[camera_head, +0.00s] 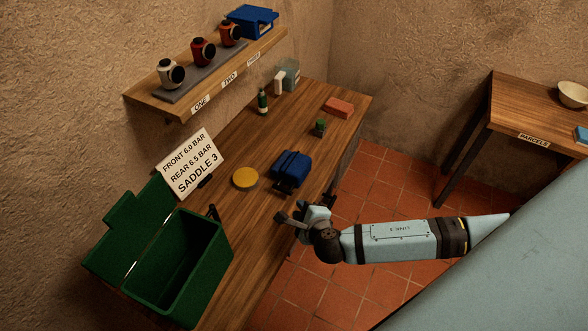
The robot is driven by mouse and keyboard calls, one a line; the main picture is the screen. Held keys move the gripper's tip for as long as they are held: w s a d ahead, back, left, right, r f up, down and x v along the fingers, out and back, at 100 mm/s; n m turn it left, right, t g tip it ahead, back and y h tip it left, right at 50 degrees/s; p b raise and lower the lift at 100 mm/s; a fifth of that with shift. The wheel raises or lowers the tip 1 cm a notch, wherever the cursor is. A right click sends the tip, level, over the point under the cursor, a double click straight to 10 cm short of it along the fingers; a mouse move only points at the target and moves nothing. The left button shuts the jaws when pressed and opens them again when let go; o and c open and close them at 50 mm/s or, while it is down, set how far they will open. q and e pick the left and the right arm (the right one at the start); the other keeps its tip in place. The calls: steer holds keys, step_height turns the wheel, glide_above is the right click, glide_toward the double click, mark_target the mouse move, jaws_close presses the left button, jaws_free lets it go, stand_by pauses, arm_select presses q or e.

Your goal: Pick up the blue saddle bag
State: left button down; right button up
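A blue bag (291,167) with dark straps or fittings lies on the wooden workbench, right of a round yellow disc. A second blue bag-like box (252,19) sits at the far right end of the wall shelf. A white sign (189,164) reads "FRONT 6.0 BAR, REAR 6.5 BAR, SADDLE 3". My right gripper (287,212) is at the bench's front edge, below the bag in the picture and apart from it. Its fingers look spread, with nothing between them. My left gripper is not in view.
An open green box (206,270) stands at the bench's near end. A yellow disc (245,178), green bottle (262,101), small green-topped item (320,128) and red block (339,107) are on the bench. The shelf (184,107) overhangs the back. A parcels table (508,115) stands right.

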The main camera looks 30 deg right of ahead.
mark_target(286, 192)
steer(key=p+x, duration=0.1)
steer(key=x, duration=1)
steer(key=shift+w+a+f, duration=0.1)
steer(key=shift+w, duration=0.3)
jaws_close()
